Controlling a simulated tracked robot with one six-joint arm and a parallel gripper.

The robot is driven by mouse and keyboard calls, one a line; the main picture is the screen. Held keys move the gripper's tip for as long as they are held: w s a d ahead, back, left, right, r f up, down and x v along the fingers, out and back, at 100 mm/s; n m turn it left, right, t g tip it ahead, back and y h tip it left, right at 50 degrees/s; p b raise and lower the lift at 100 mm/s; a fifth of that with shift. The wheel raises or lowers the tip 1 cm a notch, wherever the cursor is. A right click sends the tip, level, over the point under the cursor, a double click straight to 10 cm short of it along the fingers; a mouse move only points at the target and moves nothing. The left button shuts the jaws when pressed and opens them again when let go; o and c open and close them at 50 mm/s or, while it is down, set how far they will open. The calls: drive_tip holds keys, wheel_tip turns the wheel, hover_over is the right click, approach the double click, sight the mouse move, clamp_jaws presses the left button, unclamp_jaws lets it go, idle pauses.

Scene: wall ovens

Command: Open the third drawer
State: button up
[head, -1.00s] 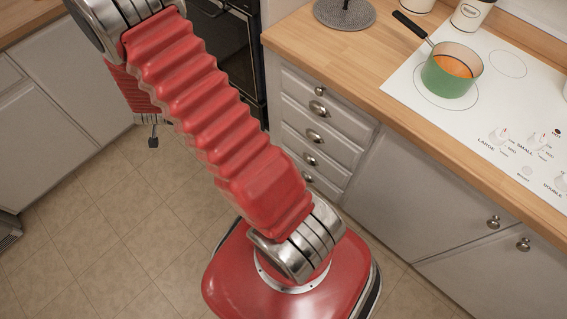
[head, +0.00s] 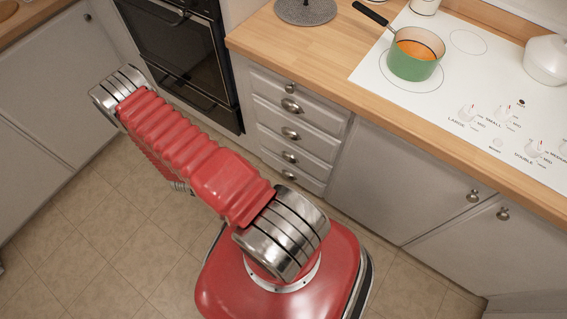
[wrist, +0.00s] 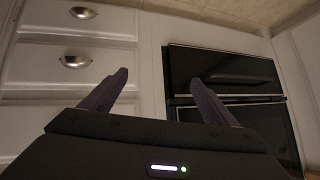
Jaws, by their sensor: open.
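The drawer stack (head: 300,118) stands under the wooden counter in the head view, with several grey fronts and metal handles, all shut. Counting from the top, the third drawer's handle (head: 290,133) is near the middle of the stack. The wrist view seems upside down, with floor tiles at the top. It shows drawer fronts at left with two cup handles, one near the top edge (wrist: 83,13) and one lower (wrist: 75,62); I cannot tell which drawers these are. My gripper (wrist: 160,82) is open and empty, its fingers beside the drawers and apart from the handles. The head view hides it behind my arm.
A black oven (head: 185,55) is left of the drawers, and also right in the wrist view (wrist: 225,82). Cupboard doors (head: 400,185) are to the right. A green pot (head: 415,58) stands on the white hob (head: 450,85). Tiled floor (head: 95,240) is free at left.

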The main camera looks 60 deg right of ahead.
sight(287, 160)
drive_tip(key=s+d+f+g+h, duration=0.1)
drive_tip(key=s+f, duration=0.1)
drive_tip(key=s, duration=0.4)
drive_tip(key=s+f+g+h, duration=0.1)
drive_tip(key=s+f, duration=0.2)
drive_tip(key=s, duration=0.4)
drive_tip(key=s+d+f+m+g+h, duration=0.1)
drive_tip(key=s+f+g, duration=0.1)
drive_tip(key=s, duration=0.5)
drive_tip(key=shift+s+d+f+h, duration=0.2)
drive_tip(key=shift+d+f+h, duration=0.15)
drive_tip(key=shift+f, duration=0.2)
drive_tip(key=shift+x, duration=6.85)
drive_tip(key=shift+w, duration=0.1)
drive_tip(key=c, duration=1.5)
